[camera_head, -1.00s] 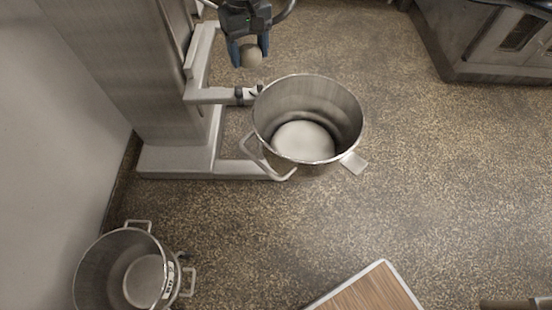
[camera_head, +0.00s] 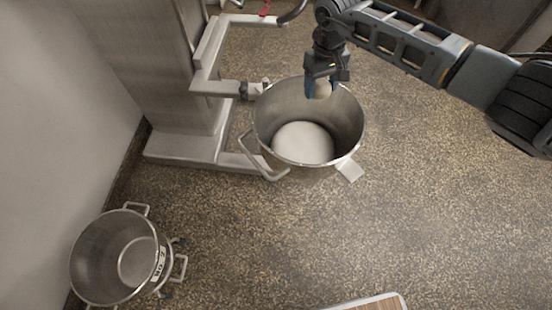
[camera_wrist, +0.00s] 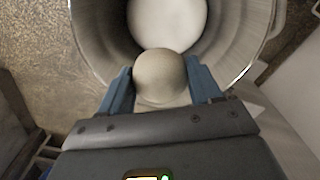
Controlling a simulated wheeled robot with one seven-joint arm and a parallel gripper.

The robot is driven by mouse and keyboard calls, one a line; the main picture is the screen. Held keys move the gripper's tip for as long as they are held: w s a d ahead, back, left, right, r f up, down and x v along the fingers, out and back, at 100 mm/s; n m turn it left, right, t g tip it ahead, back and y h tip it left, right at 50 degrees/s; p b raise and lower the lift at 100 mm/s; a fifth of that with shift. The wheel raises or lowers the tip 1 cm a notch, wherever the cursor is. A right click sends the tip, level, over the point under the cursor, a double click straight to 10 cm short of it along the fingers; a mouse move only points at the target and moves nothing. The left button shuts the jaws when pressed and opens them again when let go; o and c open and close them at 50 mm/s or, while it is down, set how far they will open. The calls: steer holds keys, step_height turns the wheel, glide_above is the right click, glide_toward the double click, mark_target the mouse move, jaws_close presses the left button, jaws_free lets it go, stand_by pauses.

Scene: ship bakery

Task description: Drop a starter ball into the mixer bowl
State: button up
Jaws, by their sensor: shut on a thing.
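The mixer bowl (camera_head: 263,128) is a large steel bowl held on the mixer's fork arms, with a pale round bottom inside. It also shows in the wrist view (camera_wrist: 238,45). My gripper (camera_head: 319,92) is over the far right part of the bowl's opening, pointing down. It is shut on a beige starter ball (camera_wrist: 160,76), which sits between the two blue fingers. The ball also shows in the head view (camera_head: 323,89), partly hidden by a finger. In the wrist view the bowl's opening lies beyond the ball.
The mixer column (camera_head: 180,70) stands left of the bowl, on a floor base (camera_head: 185,147). A second steel bowl (camera_head: 85,262) stands on the floor at lower left. A wood-topped surface (camera_head: 378,304) shows at the bottom edge. The floor right of the bowl is clear.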

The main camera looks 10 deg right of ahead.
step_height(320, 180, down, 4)
steer(key=b, duration=0.2)
steer(key=shift+b, duration=0.3)
steer(key=o, duration=1.2)
steer(key=shift+c, duration=0.2)
step_height(320, 180, up, 8)
steer(key=shift+f, duration=0.15)
